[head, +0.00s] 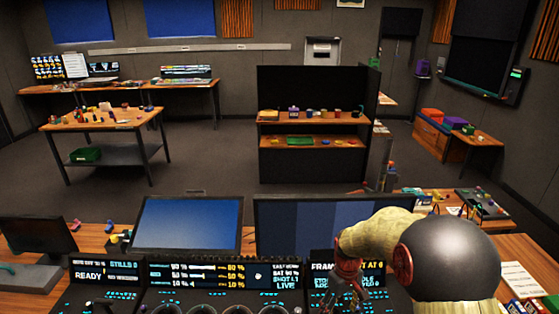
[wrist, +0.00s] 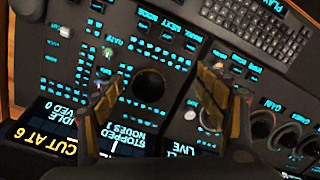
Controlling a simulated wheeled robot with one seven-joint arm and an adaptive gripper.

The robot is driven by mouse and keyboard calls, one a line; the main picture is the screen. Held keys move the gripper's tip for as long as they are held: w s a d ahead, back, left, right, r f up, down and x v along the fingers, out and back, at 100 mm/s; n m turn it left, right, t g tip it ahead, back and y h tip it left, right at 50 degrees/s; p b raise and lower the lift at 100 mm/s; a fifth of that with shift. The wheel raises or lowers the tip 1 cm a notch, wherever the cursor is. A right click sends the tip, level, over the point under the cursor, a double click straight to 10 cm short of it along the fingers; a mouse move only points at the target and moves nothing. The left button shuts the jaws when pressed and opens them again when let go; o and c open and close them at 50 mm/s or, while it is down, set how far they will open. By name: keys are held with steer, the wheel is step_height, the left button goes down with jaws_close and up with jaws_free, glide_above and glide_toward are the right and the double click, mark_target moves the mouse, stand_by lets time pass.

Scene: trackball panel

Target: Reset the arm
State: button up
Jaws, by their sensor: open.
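My gripper (head: 350,288) is over the right part of the control panel in the head view, its arm reaching in from the lower right. In the wrist view my gripper (wrist: 162,78) is open, with one finger on each side and nothing held between them. A dark round trackball (wrist: 149,84) shows on the panel between the fingers. I cannot tell how high the fingers are above it. The panel (wrist: 168,22) is black with lit blue-green labels and buttons. In the head view my arm hides part of the panel's right side, and the trackball cannot be made out.
A keyboard (wrist: 262,38) and a row of round knobs (wrist: 288,136) lie near the right finger. Two monitors, one blue (head: 187,222) and one striped (head: 300,222), stand behind the panel. Papers (head: 524,280) lie at the right. Open floor (head: 215,165) lies beyond the desk.

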steer(key=s+r+m+t, duration=0.5)
steer(key=s+r+t, duration=0.1)
steer(key=s+r, duration=1.8)
step_height(320, 180, up, 4)
steer(key=shift+s+a+f+t, duration=0.1)
steer(key=shift+s+a+t, duration=0.05)
steer(key=shift+s+t, duration=0.2)
steer(key=shift+w, duration=0.1)
steer(key=shift+c, duration=0.6)
stand_by(1.3)
